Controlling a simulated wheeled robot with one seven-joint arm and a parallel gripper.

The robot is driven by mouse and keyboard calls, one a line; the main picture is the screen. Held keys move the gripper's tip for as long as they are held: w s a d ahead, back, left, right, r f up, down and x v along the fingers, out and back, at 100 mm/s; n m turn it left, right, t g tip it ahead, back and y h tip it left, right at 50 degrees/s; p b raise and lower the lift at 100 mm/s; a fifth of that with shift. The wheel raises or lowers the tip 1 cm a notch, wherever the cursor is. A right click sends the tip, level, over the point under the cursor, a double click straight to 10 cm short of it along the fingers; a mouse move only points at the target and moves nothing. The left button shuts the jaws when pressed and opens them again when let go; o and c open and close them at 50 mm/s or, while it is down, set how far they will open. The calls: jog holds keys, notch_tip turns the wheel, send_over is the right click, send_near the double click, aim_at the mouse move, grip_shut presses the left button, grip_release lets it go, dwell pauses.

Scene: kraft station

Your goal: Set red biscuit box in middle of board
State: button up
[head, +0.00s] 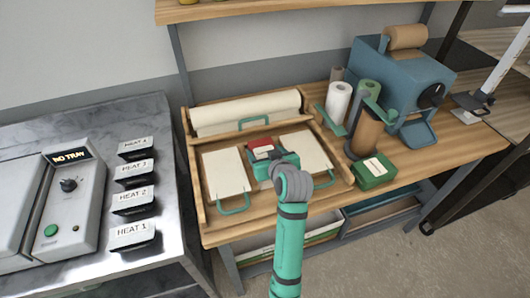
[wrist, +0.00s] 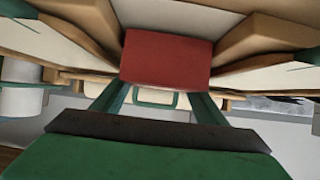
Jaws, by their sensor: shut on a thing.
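The red biscuit box (head: 261,147) shows in the head view at the far end of my teal gripper (head: 268,158). In the wrist view the red box (wrist: 168,58) is in the middle, held between the two teal fingers of my gripper (wrist: 166,88). The gripper is shut on it. The box is over the gap between two white sheets or panels in a wooden rack (head: 198,203). My gripper and arm hide part of the box and what is under it. I cannot tell whether it touches anything below, nor which surface is the board.
A paper roll (head: 245,113) lies behind the rack. The left white panel (head: 225,172) and the right one (head: 305,152) flank my gripper. A green box (head: 374,172), a brown roll (head: 366,133) and a blue machine (head: 400,82) stand to the right. A metal heating counter (head: 110,110) is at left.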

jog(key=o, duration=1.3)
jog(key=v, duration=1.1)
jog(key=shift+w+f, duration=0.1)
